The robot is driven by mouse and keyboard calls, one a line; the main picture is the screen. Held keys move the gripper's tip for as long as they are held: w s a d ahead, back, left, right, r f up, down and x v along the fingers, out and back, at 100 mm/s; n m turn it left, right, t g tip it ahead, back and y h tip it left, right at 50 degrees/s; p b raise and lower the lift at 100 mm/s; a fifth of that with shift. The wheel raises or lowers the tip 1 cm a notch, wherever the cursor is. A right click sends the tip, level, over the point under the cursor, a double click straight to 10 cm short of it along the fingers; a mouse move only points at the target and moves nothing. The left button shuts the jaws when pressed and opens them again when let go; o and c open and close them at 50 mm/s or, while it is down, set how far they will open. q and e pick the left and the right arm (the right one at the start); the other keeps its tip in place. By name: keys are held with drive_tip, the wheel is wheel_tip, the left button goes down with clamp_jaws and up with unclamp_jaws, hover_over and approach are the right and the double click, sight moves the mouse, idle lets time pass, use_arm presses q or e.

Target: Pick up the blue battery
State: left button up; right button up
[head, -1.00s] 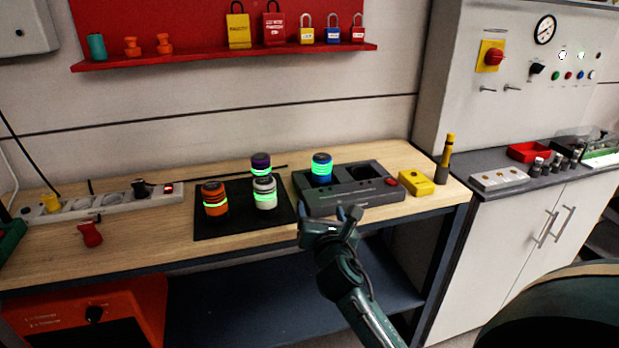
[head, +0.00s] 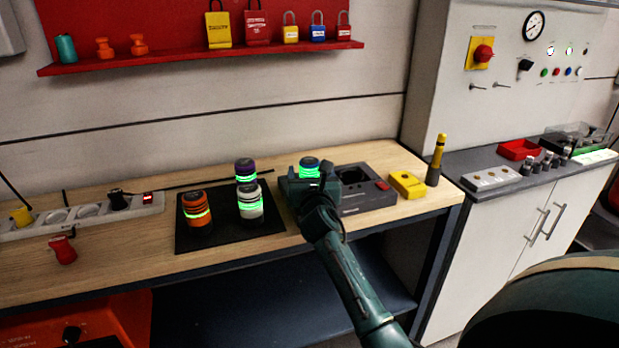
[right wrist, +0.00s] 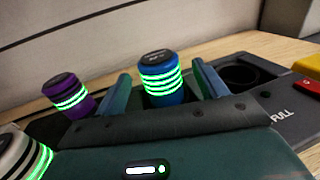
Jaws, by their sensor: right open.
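The blue battery (head: 309,167) has glowing green bands and stands upright in the left bay of the dark grey charger (head: 366,206). The right wrist view also shows the blue battery (right wrist: 160,78), between my two fingers. My right gripper (head: 312,180) is open at the charger, with its fingers on either side of the battery. Whether they touch it I cannot tell. The gripper hides the battery's lower part in the head view. My left gripper is not in view.
Orange (head: 196,210), white (head: 250,204) and purple (head: 245,170) batteries stand on a black mat (head: 220,240) left of the charger. The charger's right bay (right wrist: 240,74) is empty. A yellow block (head: 407,185) lies to its right. A power strip (head: 90,213) lies at left.

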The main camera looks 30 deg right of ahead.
drive_tip(key=shift+x, duration=2.3)
